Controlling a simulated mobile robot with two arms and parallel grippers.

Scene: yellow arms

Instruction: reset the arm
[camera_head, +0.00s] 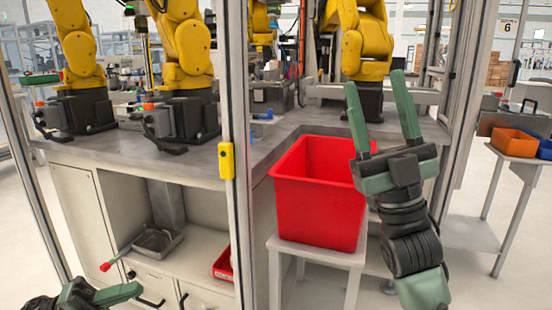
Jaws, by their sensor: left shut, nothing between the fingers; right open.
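My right gripper (382,108) is raised in front of the red bin, at the bin's right side. Its two green fingers point up and are spread apart, with nothing between them. My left gripper (132,288) is low at the bottom left, partly cut off by the frame edge. Its green fingers are shut and appear empty. It is in front of the grey cabinet (135,210), below the worktop.
A red bin (318,210) stands on a small white table (318,252). A metal frame post (238,120) rises in the middle. Yellow robot arms (180,45) stand on the grey worktop (190,155). An orange bin (514,141) sits on a side table at the right.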

